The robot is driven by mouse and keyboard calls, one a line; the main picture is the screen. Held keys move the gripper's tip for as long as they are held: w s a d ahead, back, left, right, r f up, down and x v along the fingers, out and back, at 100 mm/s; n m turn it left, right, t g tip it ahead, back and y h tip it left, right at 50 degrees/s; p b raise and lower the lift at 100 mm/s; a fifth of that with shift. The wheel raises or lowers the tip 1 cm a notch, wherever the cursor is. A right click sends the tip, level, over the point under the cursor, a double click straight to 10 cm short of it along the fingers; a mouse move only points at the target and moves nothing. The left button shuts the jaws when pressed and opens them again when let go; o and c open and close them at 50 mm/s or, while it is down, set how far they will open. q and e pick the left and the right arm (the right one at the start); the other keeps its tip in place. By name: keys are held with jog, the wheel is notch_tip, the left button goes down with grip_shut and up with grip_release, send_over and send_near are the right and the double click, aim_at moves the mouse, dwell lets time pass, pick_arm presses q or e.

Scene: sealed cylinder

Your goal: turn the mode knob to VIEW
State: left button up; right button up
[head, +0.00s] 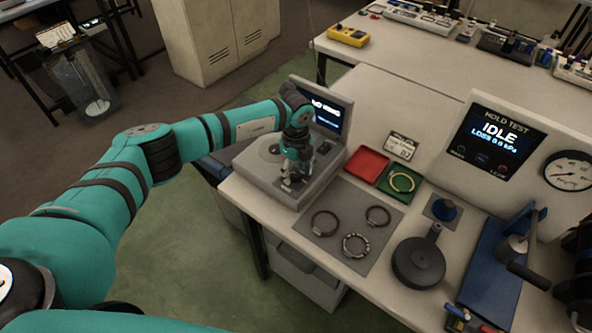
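A grey instrument box (262,184) stands at the left end of the bench, with a raised lid holding a lit screen (327,116). The screen's text is partly hidden by my arm. A round plate (272,149) is set into the box top. My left gripper (292,178) points down over the front part of the box top. Small dark controls show around its fingertips; the mode knob and its labels cannot be made out there. Whether the fingers touch a knob, or are open or shut, is too small to tell.
Right of the box are a red tray (367,152), a green tray (383,185) with a ring, and a grey mat (338,254) with three rings. Farther right are a dark round pan-like object (419,263), a blue fixture (490,274) and a HOLD TEST panel (472,170) reading IDLE.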

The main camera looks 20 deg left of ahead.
aim_at(296, 173)
pick_arm(q)
notch_tip(296, 173, up, 12)
dwell(0.6)
dwell(0.4)
